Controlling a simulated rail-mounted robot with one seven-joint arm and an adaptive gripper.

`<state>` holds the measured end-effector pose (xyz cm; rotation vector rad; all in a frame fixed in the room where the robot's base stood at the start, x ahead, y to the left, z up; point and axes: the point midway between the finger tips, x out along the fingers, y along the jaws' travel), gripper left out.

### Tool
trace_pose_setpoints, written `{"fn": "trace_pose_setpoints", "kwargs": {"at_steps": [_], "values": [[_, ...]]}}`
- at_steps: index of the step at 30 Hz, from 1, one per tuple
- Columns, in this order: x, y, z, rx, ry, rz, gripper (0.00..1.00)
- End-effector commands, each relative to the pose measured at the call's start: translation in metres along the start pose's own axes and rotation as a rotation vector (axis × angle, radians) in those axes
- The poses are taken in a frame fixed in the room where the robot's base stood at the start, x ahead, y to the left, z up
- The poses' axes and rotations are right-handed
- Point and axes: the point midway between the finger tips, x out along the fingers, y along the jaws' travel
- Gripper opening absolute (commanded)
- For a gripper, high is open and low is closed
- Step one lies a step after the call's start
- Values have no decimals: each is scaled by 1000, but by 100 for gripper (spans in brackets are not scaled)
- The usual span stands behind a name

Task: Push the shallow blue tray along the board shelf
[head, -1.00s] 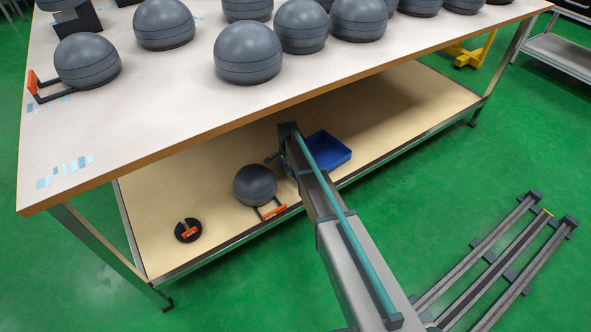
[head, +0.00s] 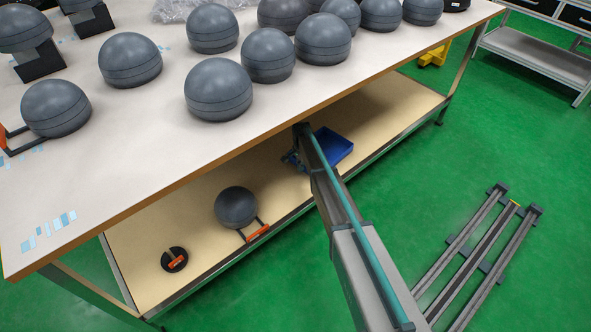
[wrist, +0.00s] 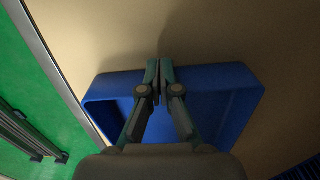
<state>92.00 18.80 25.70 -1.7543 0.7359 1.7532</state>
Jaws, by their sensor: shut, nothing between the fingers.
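The shallow blue tray (head: 336,146) lies on the pale board shelf (head: 395,110) under the table, near its front edge. My arm partly hides it in the head view. The tray also shows in the wrist view (wrist: 225,95), below and on both sides of my fingers. My gripper (wrist: 160,68) is shut and empty, with its fingertips over the tray's upper wall in the picture. I cannot tell whether they touch the wall. In the head view my gripper (head: 293,160) is at the tray's left side, partly hidden by my arm.
A grey ball-shaped weight (head: 236,206) with an orange handle stands on the shelf, left of the tray. A black disc (head: 174,259) with an orange part lies further left. The tabletop (head: 150,120) overhangs the shelf. The shelf right of the tray is clear.

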Motion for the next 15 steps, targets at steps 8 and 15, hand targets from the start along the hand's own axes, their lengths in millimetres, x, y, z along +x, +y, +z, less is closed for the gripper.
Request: {"fn": "trace_pose_setpoints", "kwargs": {"at_steps": [8, 15], "values": [[1, 0, -1, -1, 0, 0, 0], [-6, 0, -1, 0, 0, 0, 0]]}}
